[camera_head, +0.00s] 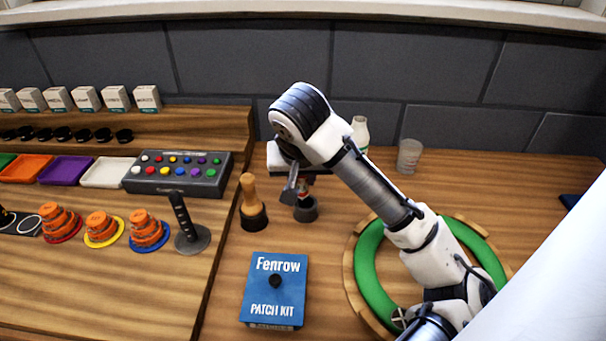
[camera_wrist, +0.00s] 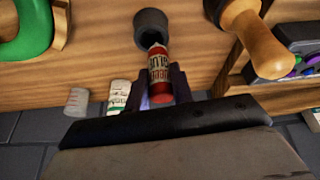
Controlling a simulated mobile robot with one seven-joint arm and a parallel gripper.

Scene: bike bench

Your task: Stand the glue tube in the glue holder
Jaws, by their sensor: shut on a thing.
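The glue tube (camera_wrist: 159,66) is red with a pale label and shows between the two dark fingers of my gripper (camera_wrist: 160,88) in the wrist view. My gripper is shut on it. The tube's narrow end points at the glue holder (camera_wrist: 150,22), a dark round cup, and overlaps its near rim in that view. In the head view the glue holder (camera_head: 306,210) stands on the bench directly below my gripper (camera_head: 298,190), and only a small red bit of the tube shows above it. I cannot tell whether the tip is inside the cup.
A wooden-handled tool (camera_head: 250,196) stands in a dark base close left of the holder. A blue patch kit box (camera_head: 275,290) lies in front. A white bottle (camera_head: 360,131) and a clear cup (camera_head: 409,156) stand behind. A green ring (camera_head: 367,265) lies at right.

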